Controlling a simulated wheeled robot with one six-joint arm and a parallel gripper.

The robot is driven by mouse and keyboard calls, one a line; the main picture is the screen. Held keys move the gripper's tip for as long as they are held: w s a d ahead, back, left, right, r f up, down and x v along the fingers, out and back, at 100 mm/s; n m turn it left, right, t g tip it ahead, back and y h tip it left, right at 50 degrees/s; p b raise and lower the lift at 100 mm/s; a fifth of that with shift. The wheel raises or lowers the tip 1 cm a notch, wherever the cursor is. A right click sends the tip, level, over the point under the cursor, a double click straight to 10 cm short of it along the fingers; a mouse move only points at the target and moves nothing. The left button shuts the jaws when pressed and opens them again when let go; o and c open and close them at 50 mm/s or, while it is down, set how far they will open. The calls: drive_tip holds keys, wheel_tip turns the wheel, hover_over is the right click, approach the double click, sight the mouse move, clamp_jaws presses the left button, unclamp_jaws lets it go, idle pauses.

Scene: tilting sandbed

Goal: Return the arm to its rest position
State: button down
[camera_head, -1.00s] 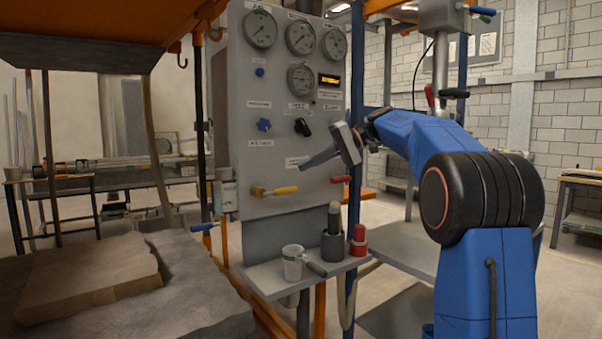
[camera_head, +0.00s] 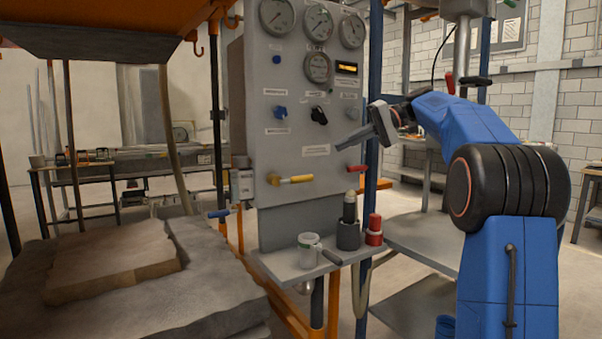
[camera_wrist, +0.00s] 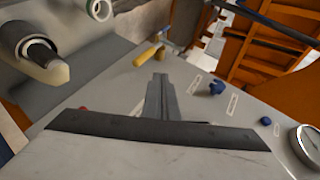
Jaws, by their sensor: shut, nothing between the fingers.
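My gripper (camera_head: 342,138) is shut and empty. It is held in the air in front of the right part of the grey gauge panel (camera_head: 300,150), pointing left in the head view. My blue arm bends back from it to the right. In the wrist view my gripper's shut fingers (camera_wrist: 159,80) point up the picture toward the panel's yellow-handled valve (camera_wrist: 148,56). That valve also shows in the head view (camera_head: 291,179), below and left of the gripper. Nothing visibly touches the fingers.
A stone slab (camera_head: 110,262) lies on the sandbed at left. A blue post (camera_head: 372,90) stands behind the gripper.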

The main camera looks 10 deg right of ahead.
drive_tip(key=s+a+f+m+h, duration=0.1)
drive_tip(key=s+a+f+h, duration=0.3)
drive_tip(key=s+f, duration=0.5)
drive_tip(key=s+a+f+m+h, duration=0.1)
drive_tip(key=s+a+f+h, duration=0.1)
drive_tip(key=s+a+f, duration=0.6)
drive_tip(key=s+d+f+n+t+h, duration=0.1)
drive_tip(key=s+d+f+h, duration=0.2)
drive_tip(key=s+f, duration=0.8)
drive_tip(key=s+d+f+t+h, duration=0.1)
drive_tip(key=s+d+f+h, duration=0.2)
drive_tip(key=s+f, duration=0.9)
drive_tip(key=s, duration=0.2)
drive_tip(key=shift+s+d+n, duration=0.3)
drive_tip(key=shift+d+n, duration=0.1)
